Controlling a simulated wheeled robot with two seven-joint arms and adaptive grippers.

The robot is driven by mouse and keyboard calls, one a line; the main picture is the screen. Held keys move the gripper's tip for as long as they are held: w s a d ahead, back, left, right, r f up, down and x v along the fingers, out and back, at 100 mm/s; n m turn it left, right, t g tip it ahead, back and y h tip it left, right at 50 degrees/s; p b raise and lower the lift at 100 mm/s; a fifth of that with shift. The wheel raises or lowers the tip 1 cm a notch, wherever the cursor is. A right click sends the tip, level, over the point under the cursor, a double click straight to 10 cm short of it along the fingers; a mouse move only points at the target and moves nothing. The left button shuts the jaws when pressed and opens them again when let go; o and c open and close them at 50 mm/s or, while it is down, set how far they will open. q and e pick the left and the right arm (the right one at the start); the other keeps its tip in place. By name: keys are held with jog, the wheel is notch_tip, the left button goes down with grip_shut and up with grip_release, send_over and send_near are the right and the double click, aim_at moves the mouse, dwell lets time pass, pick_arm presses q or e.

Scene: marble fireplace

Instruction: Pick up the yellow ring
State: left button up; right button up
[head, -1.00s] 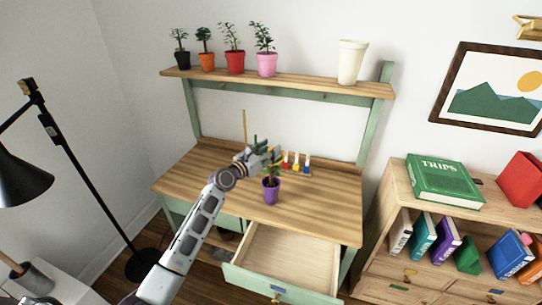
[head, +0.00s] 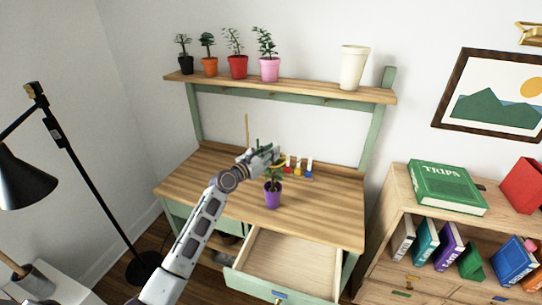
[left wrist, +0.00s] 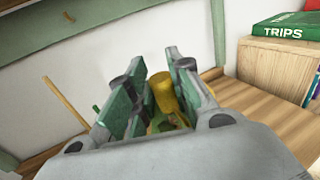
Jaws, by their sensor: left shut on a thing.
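My left gripper (head: 266,156) is above the desk's middle, just left of the small stand with coloured pieces and behind the purple-potted plant. It is shut on the yellow ring (head: 280,163), which shows as a small yellow arc at its fingertips. In the left wrist view, the yellow ring (left wrist: 165,95) is between the green-padded fingers of the left gripper (left wrist: 152,98); the fingers hide part of it. My right gripper is in neither view.
The wooden desk (head: 325,215) has an open, empty drawer (head: 285,262) in front. A plant in a purple pot (head: 272,198) stands close by the gripper. The small stand (head: 300,172) holds red and blue pieces. A shelf (head: 300,88) with several pots runs above.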

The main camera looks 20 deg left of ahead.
pick_arm(q)
notch_tip(320, 180, up, 9)
jog(key=p, duration=0.1)
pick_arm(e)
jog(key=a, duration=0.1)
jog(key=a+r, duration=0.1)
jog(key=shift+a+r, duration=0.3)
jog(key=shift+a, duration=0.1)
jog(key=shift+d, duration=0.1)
